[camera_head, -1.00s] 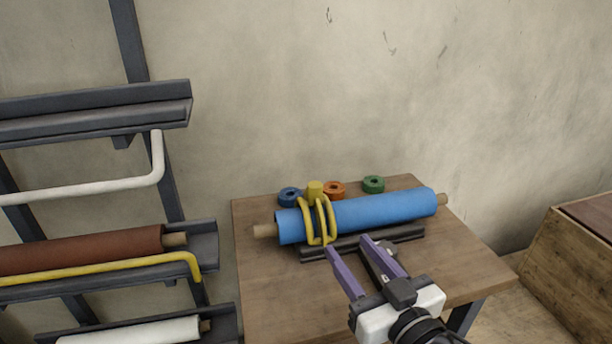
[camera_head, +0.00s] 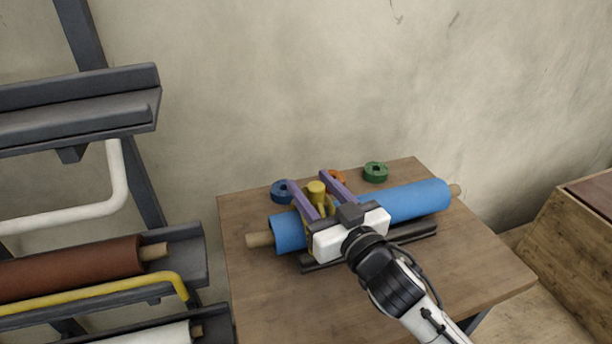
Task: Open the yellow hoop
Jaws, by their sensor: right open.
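The yellow hoop (camera_head: 316,190) sits around the left part of the blue roll (camera_head: 417,201), with its knob on top. The roll lies on a dark cradle (camera_head: 410,234) on the wooden table. My right gripper (camera_head: 308,182) is open above the roll, its two purple fingers on either side of the yellow knob. I cannot tell whether the fingers touch the knob. The gripper body hides most of the hoop's lower part and the middle of the roll. My left gripper is not in view.
Blue (camera_head: 281,192), orange (camera_head: 338,177) and green (camera_head: 375,172) tape rings lie at the back of the table (camera_head: 262,292). A rack (camera_head: 190,255) with a brown roll (camera_head: 75,265) stands at left. A wooden box (camera_head: 580,240) stands at right.

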